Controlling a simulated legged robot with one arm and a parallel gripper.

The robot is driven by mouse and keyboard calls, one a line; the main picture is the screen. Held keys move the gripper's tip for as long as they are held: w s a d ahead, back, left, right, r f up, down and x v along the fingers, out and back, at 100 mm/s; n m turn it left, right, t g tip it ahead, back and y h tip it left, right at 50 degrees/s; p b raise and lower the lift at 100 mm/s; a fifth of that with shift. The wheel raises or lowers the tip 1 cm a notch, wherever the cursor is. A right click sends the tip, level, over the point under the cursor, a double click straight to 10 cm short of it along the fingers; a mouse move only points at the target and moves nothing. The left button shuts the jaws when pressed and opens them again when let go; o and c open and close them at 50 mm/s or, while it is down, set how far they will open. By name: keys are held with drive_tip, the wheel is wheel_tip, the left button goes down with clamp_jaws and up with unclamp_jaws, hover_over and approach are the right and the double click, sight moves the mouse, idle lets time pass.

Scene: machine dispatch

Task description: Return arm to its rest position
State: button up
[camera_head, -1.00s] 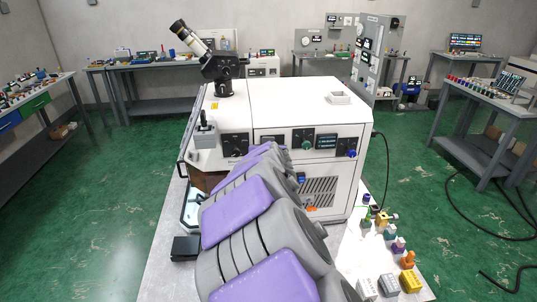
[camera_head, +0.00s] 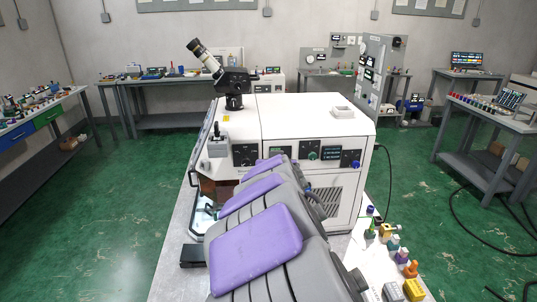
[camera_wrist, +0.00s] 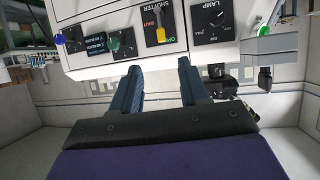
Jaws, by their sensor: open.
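My arm, grey with purple pads, stretches from the bottom of the head view toward the front of a white machine (camera_head: 318,115). In the wrist view, which looks upside down, my gripper (camera_wrist: 160,72) has its two dark blue fingers apart with nothing between them. The fingers point at the machine's front panel (camera_wrist: 140,35); a gap to it cannot be judged exactly. The panel carries a yellow shutter handle (camera_wrist: 159,32), a lamp dial (camera_wrist: 212,16) and a green knob (camera_wrist: 113,44). In the head view the arm hides my gripper.
A black microscope-like eyepiece (camera_head: 222,72) rises from the machine's top left. An open bay (camera_head: 207,188) is at its left front. Small coloured parts (camera_head: 390,245) stand on the table (camera_head: 172,245) at right. Side benches stand apart across the green floor.

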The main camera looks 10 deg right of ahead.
drive_tip(key=s+d+f+m+g, duration=0.1)
drive_tip(key=s+d+f+g, duration=0.3)
drive_tip(key=s, duration=0.7)
drive_tip(key=s+d+f+g, duration=0.3)
drive_tip(key=s+d+f, duration=0.1)
drive_tip(key=s, duration=0.6)
drive_tip(key=s+a+f+n+g+y, duration=0.1)
drive_tip(key=s+a+f+g, duration=0.1)
drive_tip(key=s, duration=1.1)
drive_tip(key=s+a+f+n+g+y, duration=0.1)
drive_tip(key=s+f+g, duration=0.3)
drive_tip(key=s, duration=0.9)
drive_tip(key=shift+a+f+n+g, duration=0.2)
drive_tip(key=shift+a+n+g, duration=0.3)
drive_tip(key=shift+g, duration=0.3)
drive_tip(key=shift+d, duration=0.1)
